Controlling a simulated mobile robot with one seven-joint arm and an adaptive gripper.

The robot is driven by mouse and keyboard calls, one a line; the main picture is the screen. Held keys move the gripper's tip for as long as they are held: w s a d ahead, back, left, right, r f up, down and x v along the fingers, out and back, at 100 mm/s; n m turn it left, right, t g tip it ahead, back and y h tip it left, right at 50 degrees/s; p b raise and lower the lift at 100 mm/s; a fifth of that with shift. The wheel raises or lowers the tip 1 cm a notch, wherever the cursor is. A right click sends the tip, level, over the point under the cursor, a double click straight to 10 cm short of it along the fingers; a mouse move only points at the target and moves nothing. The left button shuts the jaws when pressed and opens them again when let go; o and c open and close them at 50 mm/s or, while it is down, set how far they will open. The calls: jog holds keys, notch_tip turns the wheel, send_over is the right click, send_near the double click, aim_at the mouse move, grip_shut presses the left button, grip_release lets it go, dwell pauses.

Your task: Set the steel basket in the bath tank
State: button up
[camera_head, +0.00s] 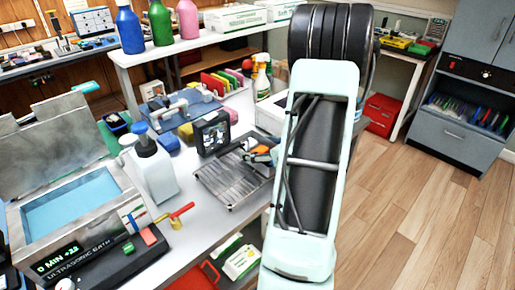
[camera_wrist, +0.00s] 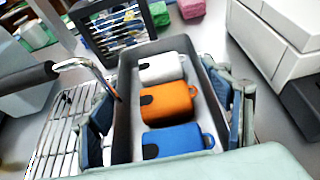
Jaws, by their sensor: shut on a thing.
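The steel basket (camera_wrist: 125,85) is a narrow, open grey box in the wrist view. White, orange and blue pieces lie in it in a row. A bent rod with a black grip (camera_wrist: 28,82) reaches its left side. My gripper (camera_wrist: 168,115) has one blue-padded finger on each side of the basket and is shut on it. In the head view my arm partly hides the basket over the wire drain rack (camera_head: 225,182). The bath tank (camera_head: 75,205) is at the left, with its lid (camera_head: 50,145) raised and blue liquid inside.
A white bottle (camera_head: 152,168) stands between the rack and the tank. A red and yellow valve handle (camera_head: 177,215) is by the tank's front right. A dark framed panel (camera_head: 212,133) stands behind the rack. White boxes (camera_wrist: 275,40) are close on the right in the wrist view.

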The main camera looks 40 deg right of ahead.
jog(key=shift+r, duration=0.1)
jog(key=o, duration=1.2)
